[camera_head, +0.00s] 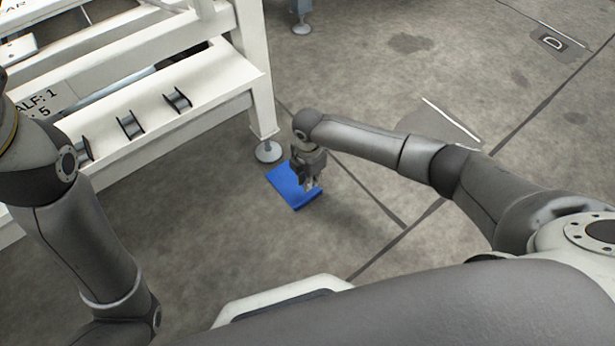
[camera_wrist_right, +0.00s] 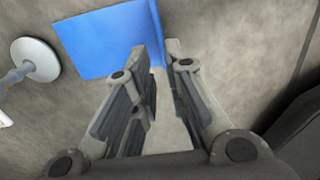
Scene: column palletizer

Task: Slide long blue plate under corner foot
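The long blue plate (camera_head: 289,188) lies flat on the floor in the head view, beside the round corner foot (camera_head: 268,152) of the white rack. The plate's far corner is close to the foot. The right wrist view shows the plate (camera_wrist_right: 105,40) and the foot (camera_wrist_right: 36,59) apart on the floor. My right gripper (camera_head: 311,186) is low over the plate's right side. In the right wrist view its fingers (camera_wrist_right: 164,60) are parted, with the plate's darker edge between the tips. Whether both fingers touch it is unclear. My left gripper is out of frame.
The white rack (camera_head: 215,85) stands at the upper left, its leg (camera_head: 258,105) rising from the foot. Small dark brackets (camera_head: 130,125) sit on its lower beam. Another foot (camera_head: 301,27) is farther back. The floor right of the plate is open.

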